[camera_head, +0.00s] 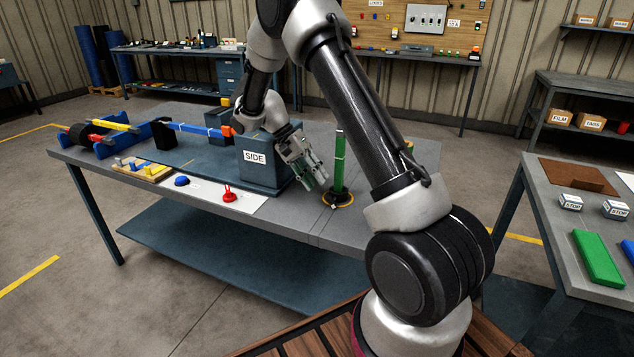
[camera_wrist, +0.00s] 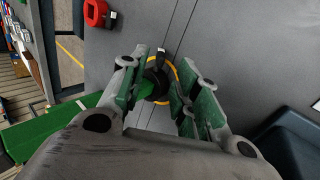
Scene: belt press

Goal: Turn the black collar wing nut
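The black collar wing nut (camera_head: 340,199) sits low on the table around the foot of an upright green post (camera_head: 339,168) with a dark top. A yellow ring (camera_head: 328,204) surrounds it. My gripper (camera_head: 316,181) is to the left of the post and above the table, pointing down and right. In the wrist view, the black collar (camera_wrist: 160,76) and yellow ring (camera_wrist: 176,72) show beyond the gap between my fingertips (camera_wrist: 160,88). The fingers are apart with nothing clearly held. The left finger hides part of the collar; contact cannot be told.
A blue-grey box marked SIDE (camera_head: 258,168) stands just left of my gripper. A red knob (camera_head: 229,194) and a blue knob (camera_head: 182,181) are on the table (camera_head: 290,222) farther left. Another table (camera_head: 560,235) with a green block (camera_head: 598,258) stands at right.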

